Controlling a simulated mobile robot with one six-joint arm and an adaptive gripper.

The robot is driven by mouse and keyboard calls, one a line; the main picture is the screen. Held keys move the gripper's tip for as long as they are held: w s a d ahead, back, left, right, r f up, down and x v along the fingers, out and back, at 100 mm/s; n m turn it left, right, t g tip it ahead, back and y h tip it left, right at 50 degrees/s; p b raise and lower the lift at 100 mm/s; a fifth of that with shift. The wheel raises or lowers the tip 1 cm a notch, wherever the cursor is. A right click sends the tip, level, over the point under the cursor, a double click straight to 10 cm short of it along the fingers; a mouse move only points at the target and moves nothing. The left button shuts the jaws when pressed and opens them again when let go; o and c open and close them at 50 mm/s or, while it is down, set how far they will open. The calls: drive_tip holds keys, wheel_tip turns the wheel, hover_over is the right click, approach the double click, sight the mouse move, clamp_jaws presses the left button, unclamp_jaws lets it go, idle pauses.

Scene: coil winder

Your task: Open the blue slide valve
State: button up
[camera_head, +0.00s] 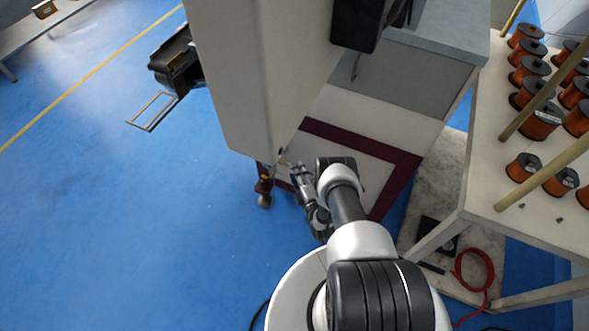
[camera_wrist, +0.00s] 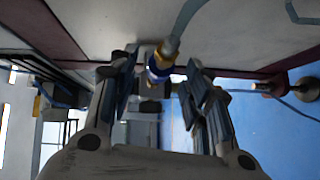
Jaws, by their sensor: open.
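The blue slide valve (camera_wrist: 158,72) shows in the wrist view as a small blue ring-like part below a brass fitting (camera_wrist: 168,47) with a grey hose above it. My gripper (camera_wrist: 160,84) is open, with one finger to the left and one to the right of the valve. I see a gap on each side of it; whether a finger touches it I cannot tell. In the head view my gripper (camera_head: 292,168) is at the lower corner of the pale machine cabinet (camera_head: 262,75). The valve is too small to make out there.
A dark red frame strip (camera_head: 335,133) runs along the machine base. A reddish-black foot (camera_head: 264,190) stands at the cabinet's lower corner. A table (camera_head: 480,150) with several copper wire spools is at the right, with a red cable (camera_head: 474,270) beneath.

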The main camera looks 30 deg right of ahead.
drive_tip(key=shift+w+d+f+b, duration=0.1)
drive_tip(key=shift+w+b, duration=0.15)
drive_tip(key=shift+w, duration=0.6)
drive_tip(key=shift+w+d+f+b, duration=0.1)
drive_tip(key=shift+w+b, duration=0.1)
drive_tip(key=shift+w, duration=0.65)
drive_tip(key=shift+c, duration=0.6)
clamp_jaws()
